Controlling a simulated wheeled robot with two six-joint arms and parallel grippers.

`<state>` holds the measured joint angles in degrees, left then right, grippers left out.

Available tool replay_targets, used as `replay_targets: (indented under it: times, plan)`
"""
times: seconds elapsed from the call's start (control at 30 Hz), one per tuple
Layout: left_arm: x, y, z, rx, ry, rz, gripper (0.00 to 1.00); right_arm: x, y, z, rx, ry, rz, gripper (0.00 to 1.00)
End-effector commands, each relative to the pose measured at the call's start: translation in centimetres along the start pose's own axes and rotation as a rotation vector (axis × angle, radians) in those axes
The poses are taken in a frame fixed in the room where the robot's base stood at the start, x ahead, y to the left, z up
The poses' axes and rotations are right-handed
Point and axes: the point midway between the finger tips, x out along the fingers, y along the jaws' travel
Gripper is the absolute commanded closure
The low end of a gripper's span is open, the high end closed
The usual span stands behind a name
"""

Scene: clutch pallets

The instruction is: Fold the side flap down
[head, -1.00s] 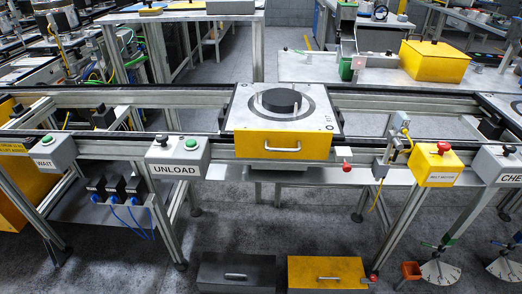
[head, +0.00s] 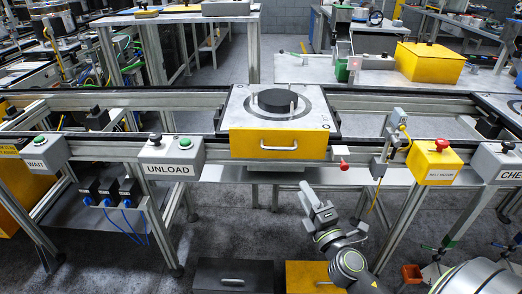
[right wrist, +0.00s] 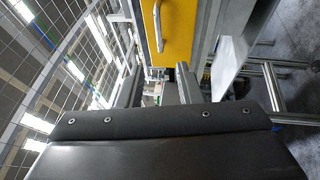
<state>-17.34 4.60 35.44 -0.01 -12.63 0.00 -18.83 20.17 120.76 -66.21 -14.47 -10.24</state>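The pallet (head: 236,108) sits on the conveyor with a round black part (head: 277,98) on top. A yellow side flap (head: 246,141) with a metal handle (head: 279,147) stands upright along its front side. The flap (right wrist: 180,45) and its handle (right wrist: 158,26) also show at the top of the right wrist view. My right gripper (head: 317,203) is below and to the right of the flap, apart from it. Its two fingers (right wrist: 161,88) are spread, with nothing between them. My left gripper is not in view.
An UNLOAD button box (head: 170,160) is left of the pallet. A red knob (head: 344,165) and a yellow belt-motor box (head: 434,163) are to the right on the conveyor's front. A grey drawer box (head: 231,276) and a yellow one (head: 305,274) stand on the floor below.

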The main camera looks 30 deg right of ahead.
Motion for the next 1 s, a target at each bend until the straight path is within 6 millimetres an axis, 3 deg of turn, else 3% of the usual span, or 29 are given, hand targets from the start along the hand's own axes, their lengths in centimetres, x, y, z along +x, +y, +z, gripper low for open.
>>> replay_targets:
  times: [0.17,0.8,1.0]
  plan:
    - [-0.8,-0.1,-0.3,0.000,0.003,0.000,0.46,1.6,0.5,0.0,-0.004,0.002,0.007,0.68]
    - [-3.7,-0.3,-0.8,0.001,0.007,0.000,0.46,14.1,0.4,-0.1,-0.002,0.002,0.005,0.68]
    - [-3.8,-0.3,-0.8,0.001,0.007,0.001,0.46,16.6,0.3,0.0,-0.003,0.001,0.004,0.68]
